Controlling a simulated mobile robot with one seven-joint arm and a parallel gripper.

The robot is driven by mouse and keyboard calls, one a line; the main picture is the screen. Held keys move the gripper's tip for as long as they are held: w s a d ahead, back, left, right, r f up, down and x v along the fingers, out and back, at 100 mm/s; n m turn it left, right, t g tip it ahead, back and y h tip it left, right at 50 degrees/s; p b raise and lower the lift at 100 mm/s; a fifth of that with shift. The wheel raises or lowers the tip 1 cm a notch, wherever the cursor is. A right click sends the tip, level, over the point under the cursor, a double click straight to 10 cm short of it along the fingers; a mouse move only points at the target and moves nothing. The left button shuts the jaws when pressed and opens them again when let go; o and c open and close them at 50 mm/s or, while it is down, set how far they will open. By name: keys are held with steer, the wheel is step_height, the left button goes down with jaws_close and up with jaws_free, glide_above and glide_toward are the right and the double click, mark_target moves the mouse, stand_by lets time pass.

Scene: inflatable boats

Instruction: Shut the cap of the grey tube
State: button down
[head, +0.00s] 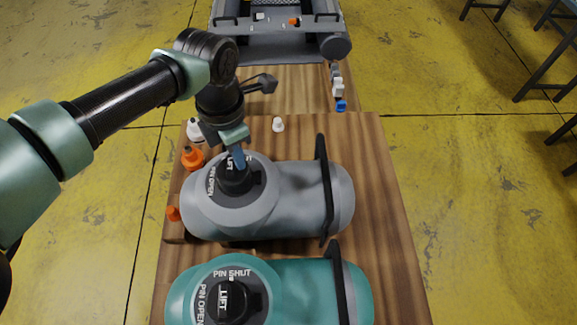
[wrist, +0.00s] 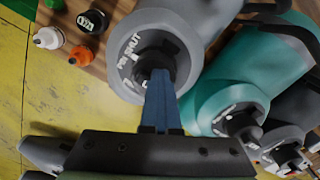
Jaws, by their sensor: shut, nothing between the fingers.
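The grey tube (head: 305,195) lies on the wooden bench with its round valve end to the left and a black strap near its right end. A dark cap (head: 235,178) sits in the middle of that end, with "LIFT" and "PIN OPEN" lettering around it. My gripper (head: 239,160) is shut, its blue fingers at the cap from above. In the wrist view the shut blue fingers (wrist: 160,85) point at the dark cap (wrist: 158,62) and partly cover it. I cannot tell whether they touch it. Part of the "SHUT" lettering shows beside the cap.
A teal tube (head: 300,290) with a black cap lies close in front of the grey one. Orange and white bottles (head: 193,158) stand behind left, and a small white nozzle (head: 278,124) behind. A grey inflatable boat (head: 280,45) is at the back.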

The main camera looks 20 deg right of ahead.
mark_target(232, 163)
steer(key=shift+w+a+r+p, duration=0.15)
steer(key=shift+a+r+p, duration=0.1)
steer(key=shift+a, duration=0.25)
steer(key=shift+w+a+r+p, duration=0.15)
steer(key=shift+a+r+p, duration=0.1)
steer(key=shift+a, duration=0.2)
steer(key=r+p, duration=0.1)
steer(key=r, duration=0.2)
steer(key=r+p, duration=0.1)
steer(key=shift+s+a+r+p, duration=0.2)
steer(key=shift+a+r+p, duration=0.1)
steer(key=shift+r, duration=0.05)
steer(key=shift+w+d+r, duration=0.1)
steer(key=shift+d+r, duration=0.1)
steer(key=shift+r, duration=0.1)
steer(key=shift+w+d, duration=0.15)
steer(key=shift+d, duration=0.15)
steer(key=shift+s+a, duration=0.15)
steer(key=shift+s, duration=0.05)
steer(key=shift+w, duration=0.1)
